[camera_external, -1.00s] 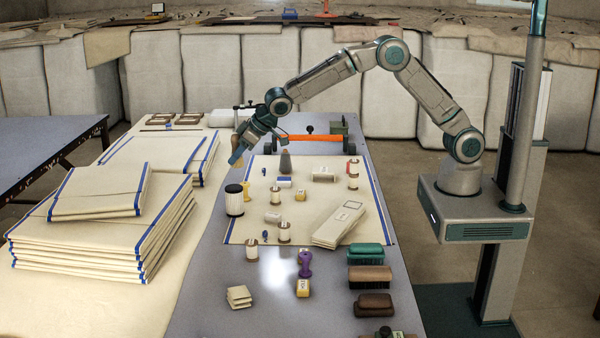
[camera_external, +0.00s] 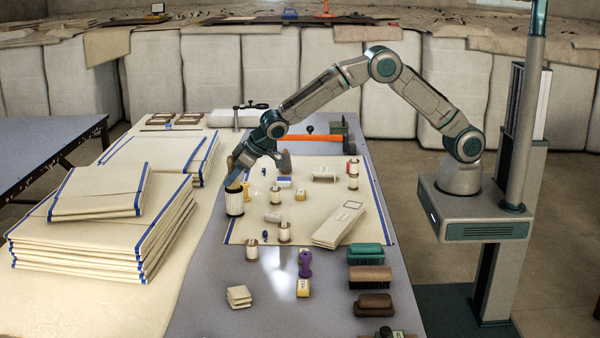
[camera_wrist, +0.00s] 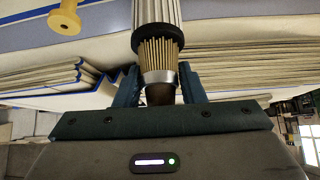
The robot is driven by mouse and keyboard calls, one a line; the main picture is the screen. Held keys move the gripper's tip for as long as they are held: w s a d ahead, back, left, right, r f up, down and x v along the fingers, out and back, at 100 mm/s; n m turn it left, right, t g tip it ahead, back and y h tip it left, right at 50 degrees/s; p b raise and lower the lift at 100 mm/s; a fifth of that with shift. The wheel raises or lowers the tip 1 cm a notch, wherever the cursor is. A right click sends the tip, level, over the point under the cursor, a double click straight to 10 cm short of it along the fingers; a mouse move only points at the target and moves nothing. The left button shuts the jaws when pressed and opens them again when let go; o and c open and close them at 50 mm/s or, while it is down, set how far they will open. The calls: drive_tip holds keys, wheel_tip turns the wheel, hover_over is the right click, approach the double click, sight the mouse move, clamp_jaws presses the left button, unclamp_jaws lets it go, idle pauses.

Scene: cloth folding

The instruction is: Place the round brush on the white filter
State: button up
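The round brush (camera_wrist: 159,58) is held between the two fingers of my gripper (camera_wrist: 159,88); it has tan bristles, a metal ferrule and a brown handle. The white filter (camera_external: 235,201) is a pleated upright cylinder with dark end rims, standing near the left edge of the grey table. In the wrist view the filter (camera_wrist: 158,12) is right at the bristle end, and the bristles overlap its dark rim. My gripper (camera_external: 232,177) is just above the filter in the external view. I cannot tell whether the bristles touch it.
A yellow spool (camera_external: 246,189) stands close beside the filter. Folded cloth stacks (camera_external: 100,235) lie to the left. Several spools and small blocks are spread on the cream cloth (camera_external: 338,180) to the right. Brushes (camera_external: 370,277) stand at the front right.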

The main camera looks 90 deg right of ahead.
drive_tip(key=shift+o, duration=1.1)
drive_tip(key=shift+r, duration=0.1)
drive_tip(key=shift+s+r, duration=0.15)
drive_tip(key=shift+r, duration=0.2)
drive_tip(key=d+v, duration=0.1)
drive_tip(key=v, duration=1)
drive_tip(key=s+d+r+g, duration=0.1)
drive_tip(key=s+d+r, duration=0.15)
drive_tip(key=s, duration=0.65)
drive_tip(key=s+d+r+g, duration=0.15)
drive_tip(key=s+d, duration=0.25)
drive_tip(key=s, duration=0.5)
drive_tip(key=s+d+f+g, duration=0.1)
drive_tip(key=s+f+g, duration=0.1)
drive_tip(key=s, duration=2.1)
drive_tip(key=shift+s+d+n+g+y+b, duration=0.25)
drive_tip(key=shift+d+n+g+y+b, duration=0.05)
drive_tip(key=shift+d+n+g+b, duration=0.1)
